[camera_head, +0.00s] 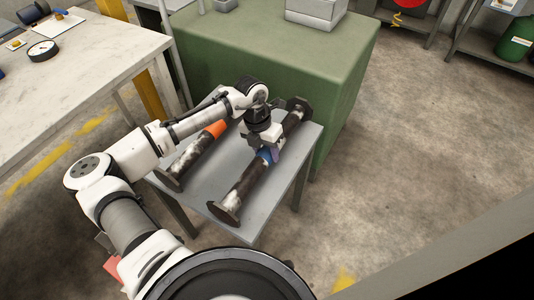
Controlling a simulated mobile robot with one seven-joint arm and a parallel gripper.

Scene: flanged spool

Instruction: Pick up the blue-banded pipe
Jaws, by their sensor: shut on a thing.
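The blue-banded pipe (246,184) is a dark, worn spool with a round flange at each end. It lies slantwise along the right side of a small grey table (272,211). Its blue band (265,156) shows just below my gripper (268,150). My gripper reaches down over the middle of this pipe and is shut on it near the band. The fingertips are partly hidden by the gripper body and the pipe. I cannot tell whether the pipe is clear of the tabletop.
A green cabinet (340,95) stands just behind. A pale workbench (95,62) is at left. The floor at right is clear.

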